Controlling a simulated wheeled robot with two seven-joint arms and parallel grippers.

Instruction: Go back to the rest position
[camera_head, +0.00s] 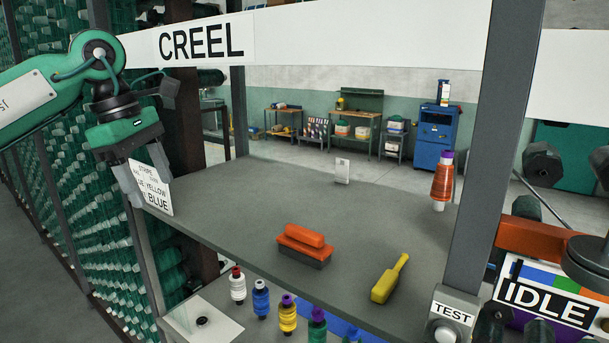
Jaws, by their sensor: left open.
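My left gripper (146,190) shows at the upper left, on the green arm that comes in from the left edge. Its two grey fingers point down and are apart. They overlap a white card (158,196) printed with words, among them YELLOW and BLUE. I see nothing clearly held between the fingers, and I cannot tell whether they touch the card. My right gripper is not in view.
An orange brush (304,243), a yellow tool (389,280) and an orange spool (441,184) are on the grey shelf (250,200). Several thread bobbins (261,299) stand below its front edge. A grey post (485,150) and the CREEL beam (350,35) frame the opening.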

